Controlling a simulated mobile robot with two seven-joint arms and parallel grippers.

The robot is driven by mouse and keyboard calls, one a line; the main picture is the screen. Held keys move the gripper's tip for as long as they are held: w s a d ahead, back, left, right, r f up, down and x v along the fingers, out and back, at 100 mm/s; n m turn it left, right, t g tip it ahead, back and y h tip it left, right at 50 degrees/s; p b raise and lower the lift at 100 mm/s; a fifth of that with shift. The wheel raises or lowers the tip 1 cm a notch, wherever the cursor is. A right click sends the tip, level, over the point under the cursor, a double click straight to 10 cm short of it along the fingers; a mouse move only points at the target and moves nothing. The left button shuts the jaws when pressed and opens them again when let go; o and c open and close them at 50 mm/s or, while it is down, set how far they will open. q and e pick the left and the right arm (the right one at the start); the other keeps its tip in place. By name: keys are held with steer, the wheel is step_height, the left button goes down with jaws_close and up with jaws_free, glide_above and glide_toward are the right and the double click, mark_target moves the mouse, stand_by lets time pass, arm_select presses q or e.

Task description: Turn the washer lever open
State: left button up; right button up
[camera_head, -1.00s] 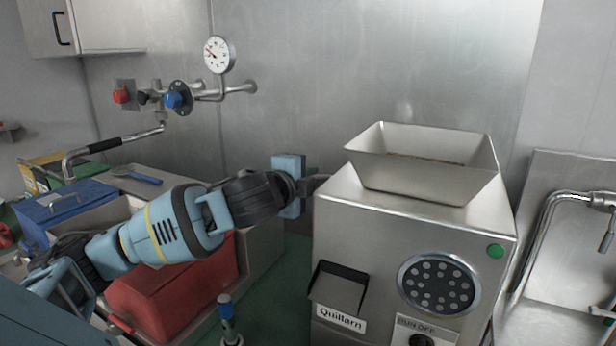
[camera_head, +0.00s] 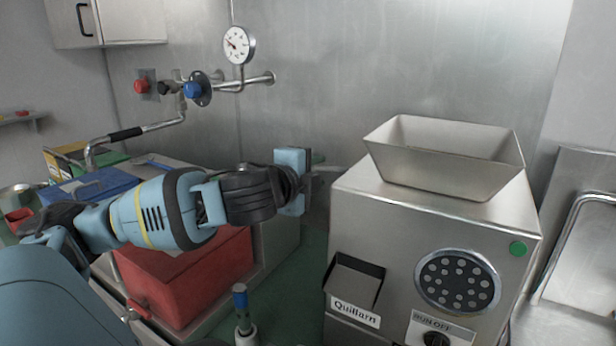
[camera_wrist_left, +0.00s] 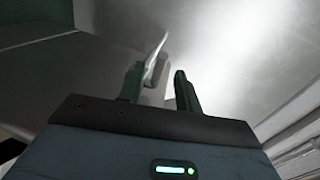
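My left gripper (camera_head: 316,168) is beside the upper left side of the steel grinder, its wrist reaching in from the left. A slim grey bar, which looks like the washer lever (camera_head: 330,169), runs between the gripper and the grinder. In the left wrist view the two dark fingers (camera_wrist_left: 161,88) stand apart. The pale grey lever (camera_wrist_left: 157,62) shows between and beyond them, nearer the left finger. I cannot tell whether it touches. The lever's mount is hidden. My right gripper is in neither view.
The grinder (camera_head: 370,235) with its open hopper (camera_head: 440,150) stands at right. A red box (camera_head: 190,275) lies below my left arm. A blue-topped post (camera_head: 241,305) stands in front. Wall valves (camera_head: 190,89) and a gauge (camera_head: 238,45) are behind. Green surface shows between box and grinder.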

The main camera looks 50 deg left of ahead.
arm_select(q)
steer(key=shift+s+d, duration=0.35)
steer(key=shift+s, duration=0.15)
steer(key=shift+s+d+r+p, duration=0.15)
steer(key=shift+s+r+p, duration=0.1)
steer(key=shift+s+p, duration=0.3)
steer(key=shift+s+d+r+p, duration=0.1)
steer(key=shift+s+d+p, duration=0.05)
steer(key=shift+s+p, duration=0.35)
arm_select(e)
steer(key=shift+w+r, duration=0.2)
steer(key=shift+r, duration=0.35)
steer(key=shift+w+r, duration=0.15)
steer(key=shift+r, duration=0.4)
arm_select(q)
steer(key=shift+s, duration=0.1)
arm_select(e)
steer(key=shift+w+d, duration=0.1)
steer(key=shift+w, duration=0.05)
